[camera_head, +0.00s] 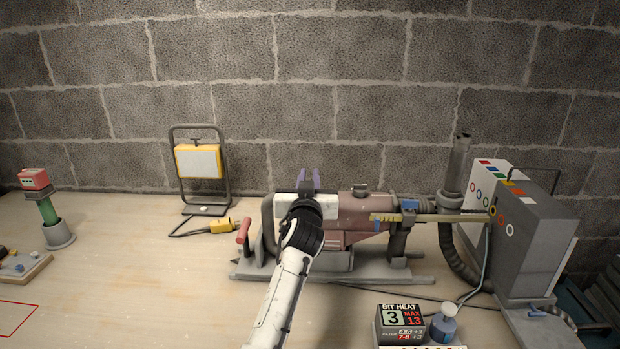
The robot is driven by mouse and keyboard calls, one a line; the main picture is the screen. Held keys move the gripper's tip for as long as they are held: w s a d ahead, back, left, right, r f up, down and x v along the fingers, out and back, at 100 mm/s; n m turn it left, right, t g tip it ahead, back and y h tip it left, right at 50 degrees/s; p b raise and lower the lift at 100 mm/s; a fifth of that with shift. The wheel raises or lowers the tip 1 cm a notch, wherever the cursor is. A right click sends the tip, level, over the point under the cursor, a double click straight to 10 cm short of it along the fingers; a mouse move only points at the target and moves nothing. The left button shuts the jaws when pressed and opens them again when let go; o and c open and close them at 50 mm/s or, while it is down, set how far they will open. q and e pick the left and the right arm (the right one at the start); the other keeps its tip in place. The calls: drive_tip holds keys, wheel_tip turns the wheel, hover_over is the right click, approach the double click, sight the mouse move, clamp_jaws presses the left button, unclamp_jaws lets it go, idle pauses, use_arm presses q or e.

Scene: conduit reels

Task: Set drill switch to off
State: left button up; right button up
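The drill (362,212) is a dull red machine lying on its side on a grey base plate (385,270) in the middle of the table. It has a dark rear handle at its left end and a long tan bit or bar (430,217) to the right. My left gripper (310,180) is over the drill's rear half, its purple fingers pointing to the wall. Its fingers stand close together, and I cannot tell whether they hold anything. The gripper and wrist cover part of the drill body. I cannot make out the drill's switch. My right gripper is not in view.
A grey box (530,240) with coloured rings and a hose stands right. A "BIT HEAT" display (400,323) and a blue knob (443,326) are in front. A yellow work lamp (198,161) stands behind left, a red-topped green device (48,208) far left. The table's left middle is clear.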

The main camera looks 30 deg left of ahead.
use_arm(q)
clamp_jaws()
idle(1.1)
